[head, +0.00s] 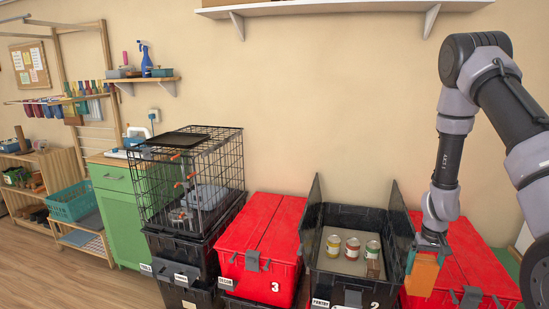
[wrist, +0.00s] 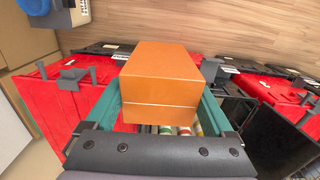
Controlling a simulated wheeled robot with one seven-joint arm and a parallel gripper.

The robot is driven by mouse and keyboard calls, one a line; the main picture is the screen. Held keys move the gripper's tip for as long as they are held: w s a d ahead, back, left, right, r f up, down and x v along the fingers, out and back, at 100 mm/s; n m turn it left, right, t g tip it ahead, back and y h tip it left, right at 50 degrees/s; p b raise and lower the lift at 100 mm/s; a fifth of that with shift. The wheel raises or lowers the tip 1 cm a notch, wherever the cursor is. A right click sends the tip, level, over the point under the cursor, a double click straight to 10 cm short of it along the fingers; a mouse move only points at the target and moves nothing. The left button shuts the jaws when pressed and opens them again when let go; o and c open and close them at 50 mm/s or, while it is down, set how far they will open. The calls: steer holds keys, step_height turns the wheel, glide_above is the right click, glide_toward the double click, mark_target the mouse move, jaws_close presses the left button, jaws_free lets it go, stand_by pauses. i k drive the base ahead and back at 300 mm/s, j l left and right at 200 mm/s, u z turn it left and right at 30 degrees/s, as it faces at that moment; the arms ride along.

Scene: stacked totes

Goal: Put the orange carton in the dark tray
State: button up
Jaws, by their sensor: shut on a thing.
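The orange carton (head: 422,275) is in my gripper (head: 430,246), at the right above a red lidded tote. In the wrist view the carton (wrist: 162,85) fills the middle, held between the two teal fingers of my gripper (wrist: 162,112). A flat dark tray (head: 177,139) lies on top of the black wire cage at the left, well away from my gripper. It looks empty from this low angle. The dark tray is not clearly seen in the wrist view.
An open black tote (head: 341,285) with raised lid flaps holds three cans and a small brown item. Red lidded totes (head: 262,237) stand on both sides of it. The wire cage (head: 192,180) sits on black totes. A wall shelf (head: 345,13) hangs above.

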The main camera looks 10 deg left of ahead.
mark_target(168, 139)
steer(key=j, duration=2.3)
steer(key=i+z, duration=0.05)
steer(key=i, duration=0.05)
